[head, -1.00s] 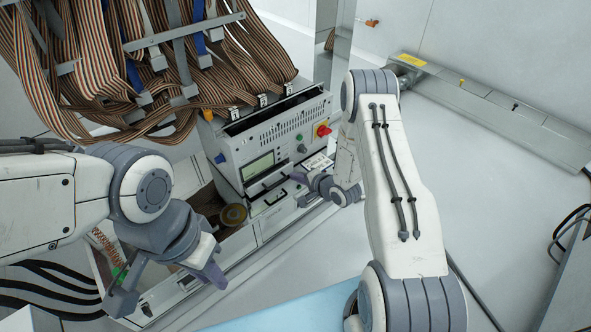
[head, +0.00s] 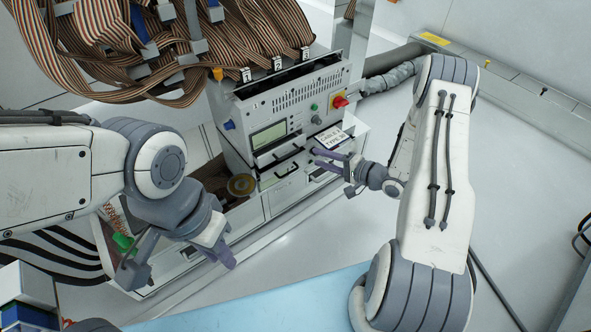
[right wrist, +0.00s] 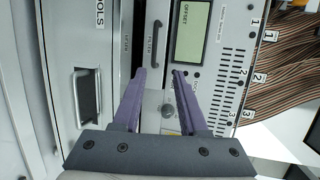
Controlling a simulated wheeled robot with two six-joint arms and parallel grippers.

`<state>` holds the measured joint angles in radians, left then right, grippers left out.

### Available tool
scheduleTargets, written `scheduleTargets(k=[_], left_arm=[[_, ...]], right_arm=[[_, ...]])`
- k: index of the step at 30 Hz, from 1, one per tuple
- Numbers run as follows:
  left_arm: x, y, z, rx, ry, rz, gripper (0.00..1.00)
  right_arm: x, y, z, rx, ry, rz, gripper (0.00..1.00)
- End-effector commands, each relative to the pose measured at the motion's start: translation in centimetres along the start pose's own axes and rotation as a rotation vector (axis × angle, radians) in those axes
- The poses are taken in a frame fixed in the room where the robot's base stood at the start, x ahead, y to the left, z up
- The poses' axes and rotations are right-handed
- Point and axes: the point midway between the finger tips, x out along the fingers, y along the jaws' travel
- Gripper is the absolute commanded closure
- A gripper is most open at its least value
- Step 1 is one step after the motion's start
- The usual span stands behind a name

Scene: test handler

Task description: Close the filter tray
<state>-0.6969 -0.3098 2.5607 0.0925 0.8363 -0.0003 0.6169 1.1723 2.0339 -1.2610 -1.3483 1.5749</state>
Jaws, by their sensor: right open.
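The tester (head: 290,105) is a grey box with a display and a red knob. Below the display is the filter tray front (head: 272,157) with a dark bar handle; the right wrist view shows it labelled FILTER (right wrist: 153,50), beside a dark gap. I cannot tell how far it stands out. My right gripper (head: 315,159) is open and empty, to the right of the tray handles. In the right wrist view its purple fingertips (right wrist: 160,73) are apart, pointing at the tester front. My left gripper (head: 178,265) is open and empty, at the lower left.
Another drawer front with a handle (head: 287,170) lies below the filter tray. The TOOLS drawer (right wrist: 88,95) has a recessed handle. A printed card (head: 333,138) lies right of the trays. Striped ribbon cables (head: 150,50) hang behind. A round tape-like roll (head: 241,185) lies left.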

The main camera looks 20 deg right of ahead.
Motion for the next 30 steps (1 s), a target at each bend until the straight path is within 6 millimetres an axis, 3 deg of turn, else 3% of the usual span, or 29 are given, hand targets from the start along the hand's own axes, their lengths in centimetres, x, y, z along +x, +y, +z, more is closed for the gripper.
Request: scheduleTargets(k=[1, 3, 11, 24, 30], left_arm=[[2.3, -0.2, 0.1, 0.0, 0.0, 0.0, 0.75], [3.1, -0.2, 0.1, 0.0, 0.001, 0.0, 0.75], [4.3, -0.3, 0.2, 0.0, 0.001, 0.0, 0.75], [9.0, -0.7, 0.4, 0.0, 0.001, 0.0, 0.75], [9.8, -0.7, 0.5, 0.0, 0.001, 0.0, 0.75]], right_arm=[[0.2, 1.6, -0.2, -0.008, -0.029, -0.02, 0.58], [0.1, 1.9, -0.1, -0.011, -0.067, -0.037, 0.58], [0.9, 2.0, 0.3, -0.017, -0.115, -0.054, 0.58], [8.5, 1.8, 1.2, -0.018, -0.114, -0.054, 0.58], [10.0, 1.4, 1.4, -0.017, -0.111, -0.053, 0.58]])
